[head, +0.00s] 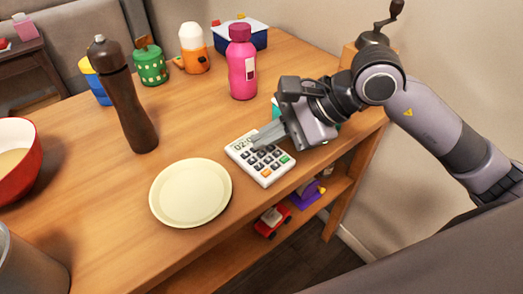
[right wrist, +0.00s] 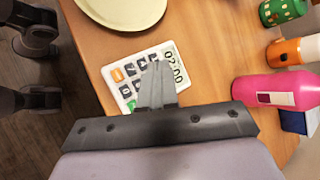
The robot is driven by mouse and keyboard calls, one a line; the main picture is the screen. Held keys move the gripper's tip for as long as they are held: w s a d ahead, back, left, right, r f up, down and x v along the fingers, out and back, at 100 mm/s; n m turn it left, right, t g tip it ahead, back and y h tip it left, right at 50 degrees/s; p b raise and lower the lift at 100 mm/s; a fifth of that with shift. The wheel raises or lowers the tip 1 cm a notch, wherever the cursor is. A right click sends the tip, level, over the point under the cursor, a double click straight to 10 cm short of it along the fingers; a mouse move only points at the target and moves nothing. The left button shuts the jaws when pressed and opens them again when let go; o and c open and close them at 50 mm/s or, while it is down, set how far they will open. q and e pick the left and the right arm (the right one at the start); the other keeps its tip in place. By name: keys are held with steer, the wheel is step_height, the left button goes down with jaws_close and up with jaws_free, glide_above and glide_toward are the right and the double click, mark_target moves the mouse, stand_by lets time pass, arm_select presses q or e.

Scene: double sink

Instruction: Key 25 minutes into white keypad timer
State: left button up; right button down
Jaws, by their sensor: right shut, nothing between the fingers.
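The white keypad timer (head: 262,174) lies flat on the wooden table, with dark keys plus an orange and a green key at its near edge. Its display seems to read 02:00 in the right wrist view, where the timer (right wrist: 127,88) also shows. My right gripper (head: 256,138) is shut and empty. Its fingertips are over the upper keys beside the display, and they hide some keys and part of the display in the head view. In the right wrist view the closed fingers (right wrist: 156,68) point across the keypad. I cannot tell whether they touch a key. My left gripper is not in view.
A cream plate (head: 190,193) lies just left of the timer. A pink bottle (head: 242,62) and a dark pepper mill (head: 128,100) stand behind it. A teal object is partly hidden behind my gripper. A lower shelf holds a red toy car (head: 272,220).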

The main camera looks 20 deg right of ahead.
mark_target(268, 157)
stand_by(0.8)
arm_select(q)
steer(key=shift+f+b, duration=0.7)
arm_select(e)
steer(key=shift+f, duration=0.45)
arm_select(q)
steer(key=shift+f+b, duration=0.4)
arm_select(e)
steer(key=shift+f, duration=0.25)
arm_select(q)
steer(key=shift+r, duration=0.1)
arm_select(e)
steer(key=shift+r, duration=0.15)
arm_select(q)
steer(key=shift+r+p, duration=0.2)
steer(key=shift+p, duration=0.1)
arm_select(e)
steer(key=shift+r, duration=0.55)
